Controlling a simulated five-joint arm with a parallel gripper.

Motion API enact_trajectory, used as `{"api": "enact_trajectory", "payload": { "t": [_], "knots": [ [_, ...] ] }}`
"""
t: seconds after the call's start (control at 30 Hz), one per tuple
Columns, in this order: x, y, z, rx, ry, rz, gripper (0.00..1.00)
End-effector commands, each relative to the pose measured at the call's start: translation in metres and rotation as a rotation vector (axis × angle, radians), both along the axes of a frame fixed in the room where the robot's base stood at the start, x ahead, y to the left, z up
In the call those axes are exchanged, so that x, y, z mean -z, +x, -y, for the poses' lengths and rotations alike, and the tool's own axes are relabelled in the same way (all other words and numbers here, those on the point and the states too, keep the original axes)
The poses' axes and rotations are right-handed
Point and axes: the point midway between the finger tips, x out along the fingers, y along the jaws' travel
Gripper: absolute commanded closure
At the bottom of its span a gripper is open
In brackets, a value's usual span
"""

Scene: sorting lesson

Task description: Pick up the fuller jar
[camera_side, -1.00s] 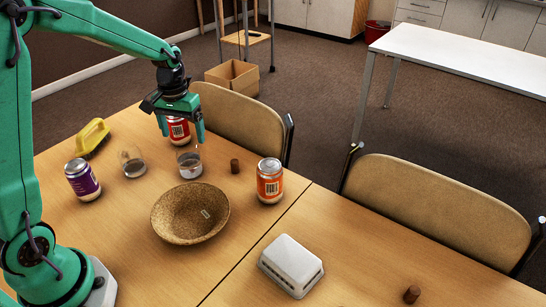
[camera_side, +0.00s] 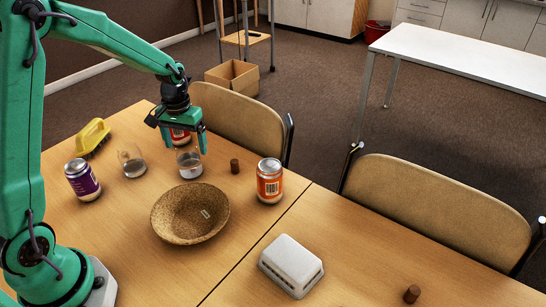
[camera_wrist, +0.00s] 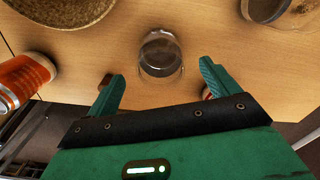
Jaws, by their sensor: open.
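Two clear glass jars with dark contents stand on the table. One jar (camera_side: 190,166) is on the right, behind the bowl; the other jar (camera_side: 133,168) is to its left. The right one seems to hold more, though the levels are hard to compare. In the wrist view this jar (camera_wrist: 160,54) lies just ahead of and between the open fingertips, with nothing gripped. The other jar (camera_wrist: 264,10) is cut off at the top right there.
A red can (camera_side: 180,135) stands close behind the right jar. A cork bowl (camera_side: 190,226) is in front. A brown cork (camera_side: 234,166) and an orange can (camera_side: 269,181) are to the right. A purple can (camera_side: 82,180) and a yellow brush (camera_side: 92,135) are left.

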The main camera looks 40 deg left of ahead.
Motion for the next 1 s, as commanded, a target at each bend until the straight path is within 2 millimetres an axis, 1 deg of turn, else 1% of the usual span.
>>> {"api": "enact_trajectory", "payload": {
  "t": [0.03,0.2,0.33,0.47,0.9,0.93,1.0],
  "knots": [
    [0.007,-0.001,0.000,0.000,-0.001,-0.005,0.13],
    [0.027,0.000,-0.001,0.000,-0.001,-0.003,0.13],
    [0.038,0.000,-0.001,0.000,-0.001,-0.003,0.13],
    [0.042,0.000,-0.001,0.000,0.000,-0.001,0.13],
    [0.041,0.000,-0.001,0.000,0.000,-0.001,0.13],
    [0.041,0.000,-0.001,0.000,0.000,-0.001,0.15],
    [0.041,0.000,-0.001,0.000,0.000,-0.001,0.28]
  ]
}}
